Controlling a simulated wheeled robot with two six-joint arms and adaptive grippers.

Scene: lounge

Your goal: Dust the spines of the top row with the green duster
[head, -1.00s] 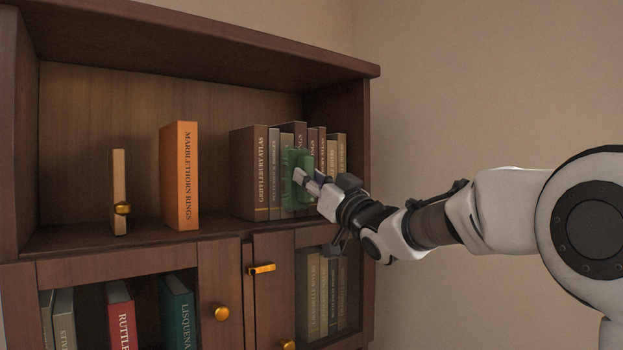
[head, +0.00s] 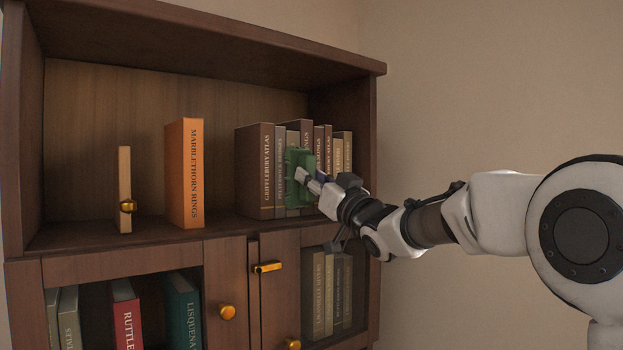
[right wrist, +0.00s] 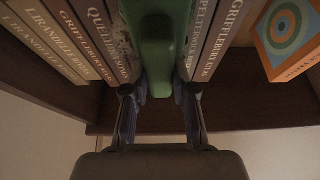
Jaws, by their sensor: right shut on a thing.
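The green duster (head: 293,172) is in my right gripper (head: 312,183), in front of the row of brown and tan books (head: 257,172) on the top shelf. In the right wrist view the duster (right wrist: 158,50) stands between the two fingers of the right gripper (right wrist: 159,95), which are shut on it. It covers the middle of the row, and book spines (right wrist: 212,40) show on both sides of it. I cannot tell whether it touches the spines. My left gripper is not in view.
An orange book (head: 184,172) and a narrow wooden piece with a brass knob (head: 126,190) stand apart further left on the top shelf. Below are doors with brass knobs (head: 226,312) and more books (head: 183,310). The shelf between the orange book and the row is bare.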

